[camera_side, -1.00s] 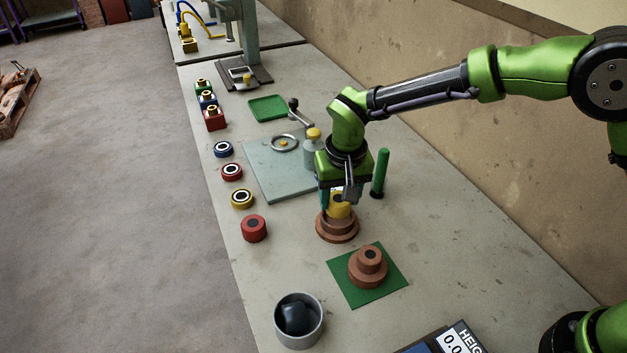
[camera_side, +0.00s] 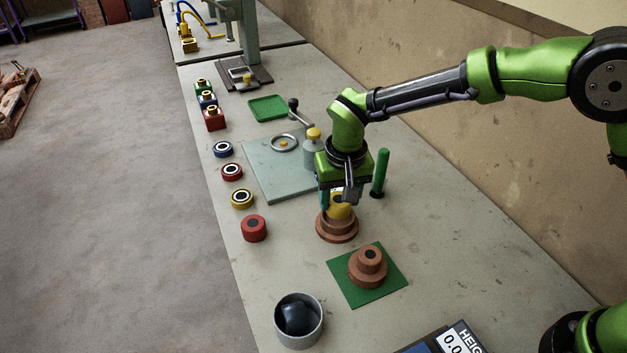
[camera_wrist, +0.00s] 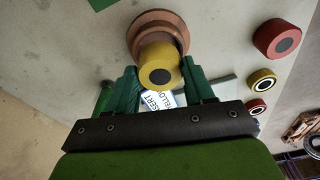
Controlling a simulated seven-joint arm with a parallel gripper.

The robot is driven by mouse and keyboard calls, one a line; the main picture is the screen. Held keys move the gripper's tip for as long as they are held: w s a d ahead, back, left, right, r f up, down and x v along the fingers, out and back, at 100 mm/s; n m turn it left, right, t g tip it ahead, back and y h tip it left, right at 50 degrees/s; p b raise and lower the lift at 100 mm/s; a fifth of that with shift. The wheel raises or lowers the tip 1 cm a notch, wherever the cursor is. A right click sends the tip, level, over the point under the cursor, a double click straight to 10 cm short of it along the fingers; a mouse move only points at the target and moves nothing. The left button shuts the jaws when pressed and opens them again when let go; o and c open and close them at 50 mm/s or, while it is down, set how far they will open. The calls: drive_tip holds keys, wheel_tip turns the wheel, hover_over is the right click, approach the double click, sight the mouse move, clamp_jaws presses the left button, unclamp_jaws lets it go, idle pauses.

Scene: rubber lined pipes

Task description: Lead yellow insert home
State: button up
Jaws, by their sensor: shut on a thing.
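The yellow insert (camera_side: 340,206) is a short yellow cylinder with a dark round centre in its top. My gripper (camera_side: 339,200) points down and is shut on it. In the wrist view the insert (camera_wrist: 161,68) sits between the two green fingers of my gripper (camera_wrist: 163,85). Right below it is a brown stepped pipe piece (camera_side: 337,228) standing on the bench. The insert overlaps the top of this brown piece (camera_wrist: 150,28) in both views. The fingers and insert hide the opening, so I cannot tell how deep the insert is.
A second brown stepped piece (camera_side: 368,268) stands on a green mat (camera_side: 345,291) nearer the camera. A grey cup (camera_side: 299,321) is at the front. A red cylinder (camera_side: 254,229) and a yellow ring (camera_side: 242,199) stand left. A green upright post (camera_side: 380,173) is close on the right.

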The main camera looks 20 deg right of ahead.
drive_tip(key=shift+f, duration=1.05)
drive_tip(key=o, duration=1.1)
drive_tip(key=shift+o, duration=0.2)
wheel_tip(320, 180, up, 17)
drive_tip(key=s, duration=0.2)
drive_tip(key=s+d+r+m+t+y, duration=0.1)
drive_tip(key=s+d+t, duration=0.4)
drive_tip(key=s+d, duration=1.4)
wheel_tip(320, 180, up, 2)
drive_tip(key=shift+d+r+m+t+y, duration=0.1)
drive_tip(key=shift+d+m+t+y, duration=0.4)
drive_tip(key=shift+d, duration=0.4)
